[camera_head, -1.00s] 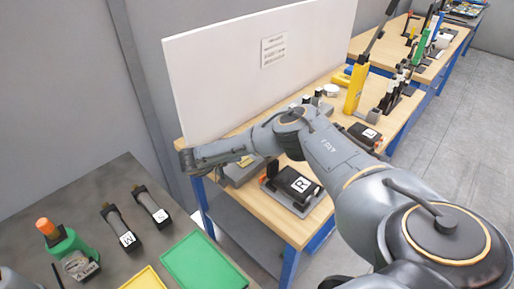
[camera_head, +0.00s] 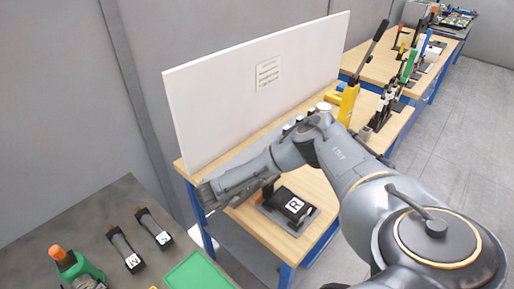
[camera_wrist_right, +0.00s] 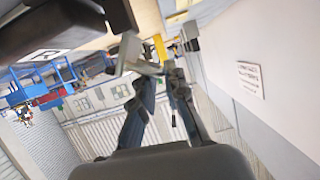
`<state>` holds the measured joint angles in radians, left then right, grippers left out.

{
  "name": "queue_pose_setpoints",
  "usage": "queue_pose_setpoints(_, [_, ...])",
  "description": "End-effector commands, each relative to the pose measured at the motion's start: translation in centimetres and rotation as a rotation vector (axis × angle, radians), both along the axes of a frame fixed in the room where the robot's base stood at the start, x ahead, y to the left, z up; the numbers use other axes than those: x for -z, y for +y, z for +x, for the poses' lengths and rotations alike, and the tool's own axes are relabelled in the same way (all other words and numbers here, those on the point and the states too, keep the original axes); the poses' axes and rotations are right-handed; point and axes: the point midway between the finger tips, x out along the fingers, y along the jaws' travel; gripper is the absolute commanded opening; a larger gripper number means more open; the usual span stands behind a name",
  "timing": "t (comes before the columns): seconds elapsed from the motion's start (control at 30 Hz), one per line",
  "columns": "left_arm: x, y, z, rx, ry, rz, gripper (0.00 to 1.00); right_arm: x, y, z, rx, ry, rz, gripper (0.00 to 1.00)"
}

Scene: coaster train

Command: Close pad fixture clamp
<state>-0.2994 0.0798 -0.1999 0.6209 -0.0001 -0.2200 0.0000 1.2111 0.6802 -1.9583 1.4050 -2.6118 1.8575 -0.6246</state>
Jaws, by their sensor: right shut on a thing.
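My right arm reaches over the left end of the wooden bench (camera_head: 262,232) in the head view, and its wrist hides what lies under it there. In the right wrist view my right gripper's (camera_wrist_right: 157,78) dark fingers close on a small light-grey piece (camera_wrist_right: 128,50), which looks like part of the clamp; the contact is partly hidden. The pad fixture cannot be made out clearly. A black fixture marked R (camera_head: 296,206) stands just right of the wrist, with an orange-red part (camera_head: 267,189) beside it. My left gripper is not in view.
A white panel (camera_head: 240,85) stands along the bench's back. A yellow lever press (camera_head: 348,103) stands farther along. The dark table (camera_head: 70,217) at lower left holds tools marked W (camera_head: 132,261) and S (camera_head: 162,238), a green tray (camera_head: 200,274) and a green holder (camera_head: 88,272).

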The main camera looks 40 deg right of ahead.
Motion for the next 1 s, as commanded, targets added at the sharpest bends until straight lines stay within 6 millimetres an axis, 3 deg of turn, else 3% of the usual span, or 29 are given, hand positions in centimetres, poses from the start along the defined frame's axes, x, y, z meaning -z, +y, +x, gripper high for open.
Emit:
queue_pose_setpoints(0.37, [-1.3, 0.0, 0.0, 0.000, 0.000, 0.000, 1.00, 0.5, 0.2, -2.4, -0.005, -0.339, 0.045, 0.00])
queue_pose_setpoints(1.0, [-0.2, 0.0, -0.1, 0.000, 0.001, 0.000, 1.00, 1.4, 0.0, -4.5, -0.006, -0.843, 0.087, 0.00])
